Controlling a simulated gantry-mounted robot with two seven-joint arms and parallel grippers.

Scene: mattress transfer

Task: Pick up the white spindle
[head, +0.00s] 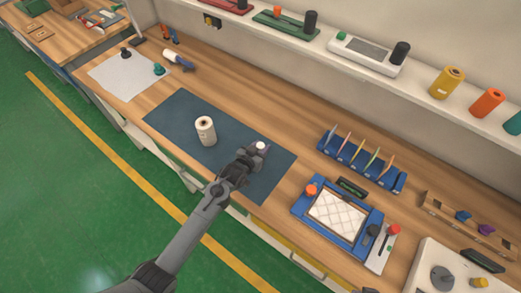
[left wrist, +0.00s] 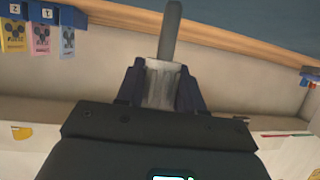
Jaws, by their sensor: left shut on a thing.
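My left gripper (head: 257,152) is over the right part of the dark blue mat (head: 180,112). It is shut on the white spindle (head: 261,146), whose pale top shows at the fingertips in the head view. In the left wrist view, the spindle's whitish, streaked body (left wrist: 162,85) sits between the two dark fingers, with a grey rod (left wrist: 170,32) extending upward in the picture. The fingers hide its sides. I cannot tell whether its lower end touches the mat. My right gripper is not in view.
A blue rack (head: 361,162) with several coloured pieces and a blue tray with a quilted white pad (head: 337,216) lie to the right. A shelf (head: 310,45) runs along the back.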

